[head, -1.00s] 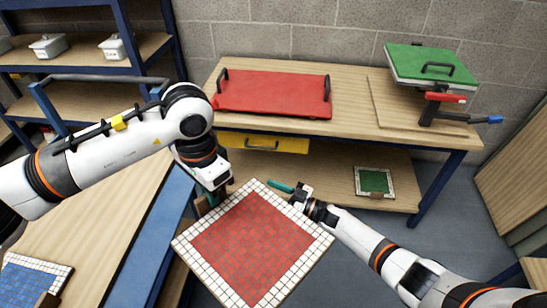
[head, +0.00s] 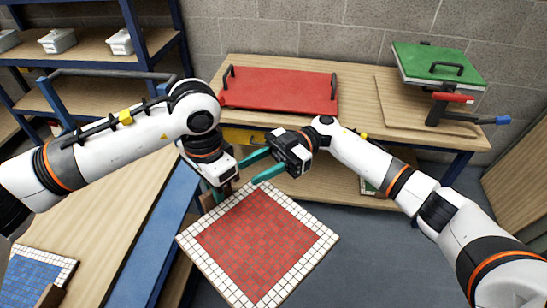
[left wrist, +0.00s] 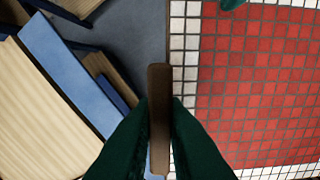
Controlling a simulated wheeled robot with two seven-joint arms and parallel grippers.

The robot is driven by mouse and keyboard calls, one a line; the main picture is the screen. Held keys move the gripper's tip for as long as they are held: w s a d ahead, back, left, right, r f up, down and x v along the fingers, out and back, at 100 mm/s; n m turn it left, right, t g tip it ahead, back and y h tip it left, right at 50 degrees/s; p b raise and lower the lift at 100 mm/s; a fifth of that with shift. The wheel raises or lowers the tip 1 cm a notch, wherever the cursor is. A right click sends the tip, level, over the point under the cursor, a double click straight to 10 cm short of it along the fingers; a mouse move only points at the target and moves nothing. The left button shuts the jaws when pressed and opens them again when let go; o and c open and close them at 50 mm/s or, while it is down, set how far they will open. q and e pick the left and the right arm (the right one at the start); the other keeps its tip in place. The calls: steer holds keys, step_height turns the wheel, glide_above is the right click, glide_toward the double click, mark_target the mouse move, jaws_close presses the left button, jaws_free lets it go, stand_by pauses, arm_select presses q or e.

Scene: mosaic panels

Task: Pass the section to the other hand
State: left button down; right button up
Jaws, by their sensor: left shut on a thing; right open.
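The section is a square red-tiled mosaic panel (head: 262,240) with a white tile border. It is held up in front of the bench, tilted in the head view. My left gripper (head: 217,194) is shut on the brown grip (left wrist: 159,95) at the panel's edge, and its dark green fingers (left wrist: 158,135) press both sides of it in the left wrist view. My right gripper (head: 257,167) is open and empty, its teal fingers pointing left above the panel's upper corner, close to my left gripper. One teal fingertip (left wrist: 232,4) shows over the panel's top edge in the left wrist view.
A workbench (head: 355,110) behind carries a red board (head: 280,90) with black handles and a green board (head: 435,62) on a clamp stand. A blue mosaic panel (head: 35,280) lies on the left table (head: 100,225). Shelves with bins (head: 57,40) stand back left.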

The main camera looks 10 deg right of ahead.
arm_select(q)
steer(key=shift+r, duration=0.1)
arm_select(e)
steer(key=x, duration=0.6)
steer(key=shift+s+a, duration=0.1)
steer(key=shift+a, duration=0.15)
steer(key=c, duration=0.8)
steer(key=o, duration=0.8)
steer(key=shift+d, duration=0.1)
